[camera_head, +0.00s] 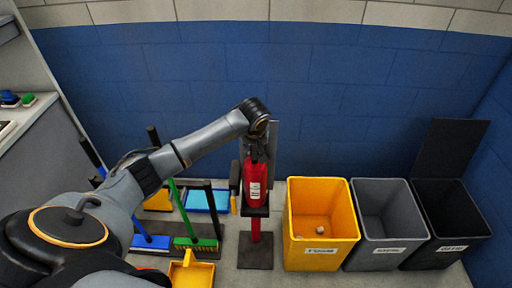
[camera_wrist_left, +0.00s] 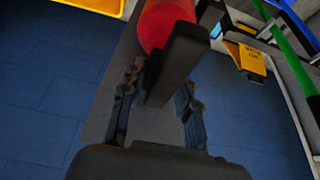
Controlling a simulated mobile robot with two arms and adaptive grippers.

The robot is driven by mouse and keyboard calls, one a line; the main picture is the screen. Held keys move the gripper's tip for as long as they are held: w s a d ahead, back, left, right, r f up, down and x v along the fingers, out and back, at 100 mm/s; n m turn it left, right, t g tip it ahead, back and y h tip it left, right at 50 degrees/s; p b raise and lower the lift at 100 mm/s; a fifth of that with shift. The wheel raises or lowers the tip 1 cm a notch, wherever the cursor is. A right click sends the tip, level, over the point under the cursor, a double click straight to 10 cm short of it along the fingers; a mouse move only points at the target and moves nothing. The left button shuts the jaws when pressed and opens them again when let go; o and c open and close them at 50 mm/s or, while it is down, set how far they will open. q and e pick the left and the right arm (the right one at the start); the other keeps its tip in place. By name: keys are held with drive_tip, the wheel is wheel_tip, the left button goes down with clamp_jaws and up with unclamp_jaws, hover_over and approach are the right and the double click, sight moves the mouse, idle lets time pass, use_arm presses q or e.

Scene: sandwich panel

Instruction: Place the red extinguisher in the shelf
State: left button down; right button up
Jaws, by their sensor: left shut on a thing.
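The red extinguisher (camera_head: 255,188) is upright in the head view, at the middle of the blue wall. My left gripper (camera_head: 259,148) is at its top, shut on it from above. In the left wrist view the red body (camera_wrist_left: 163,22) and its black top part (camera_wrist_left: 176,68) show by the fingers of my left gripper (camera_wrist_left: 157,108). The shelf is a stand with a small dark ledge (camera_head: 255,211) on a red post, just under the extinguisher. I cannot tell whether the extinguisher's bottom touches the ledge. My right gripper is not in view.
A yellow bin (camera_head: 322,262), a grey bin (camera_head: 385,228) and a black bin (camera_head: 455,215) stand to the right of the stand. Brooms, including a green one (camera_head: 195,244), and a yellow dustpan (camera_head: 190,273) stand to the left. A grey counter (camera_head: 40,140) is at far left.

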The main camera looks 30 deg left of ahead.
use_arm(q)
drive_tip(key=shift+w+a+f, duration=0.35)
drive_tip(key=shift+w+f, duration=0.1)
drive_tip(key=shift+w, duration=0.1)
drive_tip(key=shift+f+p, duration=0.35)
drive_tip(key=shift+f, duration=1.15)
drive_tip(key=c, duration=1.4)
unclamp_jaws()
drive_tip(key=shift+s+f, duration=0.15)
drive_tip(key=shift+f, duration=0.15)
drive_tip(key=o, duration=0.4)
drive_tip(key=shift+s+d+r, duration=0.1)
drive_tip(key=shift+r, duration=0.05)
